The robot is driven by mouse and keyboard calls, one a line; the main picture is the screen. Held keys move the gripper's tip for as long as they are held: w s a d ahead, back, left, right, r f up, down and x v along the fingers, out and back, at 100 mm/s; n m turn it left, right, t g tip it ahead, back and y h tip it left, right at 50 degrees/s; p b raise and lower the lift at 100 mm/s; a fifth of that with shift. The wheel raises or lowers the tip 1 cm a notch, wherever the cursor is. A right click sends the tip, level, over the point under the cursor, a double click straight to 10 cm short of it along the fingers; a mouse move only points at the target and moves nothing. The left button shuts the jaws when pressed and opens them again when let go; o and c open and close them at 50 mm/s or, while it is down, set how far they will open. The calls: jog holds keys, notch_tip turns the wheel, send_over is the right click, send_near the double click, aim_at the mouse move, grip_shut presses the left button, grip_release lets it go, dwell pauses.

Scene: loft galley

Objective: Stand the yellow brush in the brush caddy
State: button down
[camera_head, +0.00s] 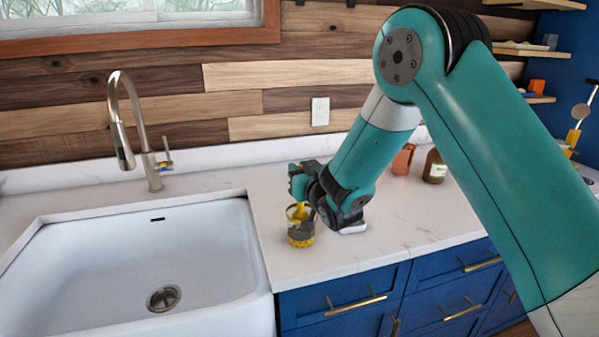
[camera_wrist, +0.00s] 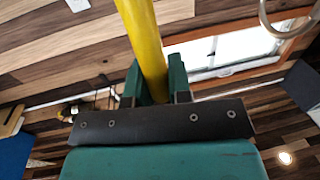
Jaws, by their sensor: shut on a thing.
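My gripper (camera_head: 298,184) is over the counter, just right of the sink, with its fingers shut on the yellow brush. In the wrist view the brush's yellow handle (camera_wrist: 140,32) runs up between the two green fingers (camera_wrist: 153,82). In the head view a yellow part of the brush (camera_head: 298,213) shows below the gripper, at the mouth of the brush caddy (camera_head: 301,237). The caddy is a small round cup standing on the counter, with yellow showing low in it. I cannot tell whether the brush touches its bottom.
The white sink (camera_head: 170,255) lies left of the caddy, with a tall faucet (camera_head: 133,125) behind it. A small white object (camera_head: 353,228) lies close to the right. A brown bottle (camera_head: 434,167) and an orange-brown container (camera_head: 402,160) stand farther back. The counter front is clear.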

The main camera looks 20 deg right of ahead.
jog(key=shift+f, duration=0.4)
jog(key=c, duration=1)
grip_release()
jog(key=shift+o, duration=0.2)
jog(key=s+d+b, duration=0.2)
jog(key=s+b, duration=1.5)
jog(key=b, duration=0.1)
jog(key=shift+d+b, duration=0.3)
jog(key=shift+d, duration=0.1)
jog(key=shift+s+a, duration=0.1)
jog(key=shift+s, duration=0.05)
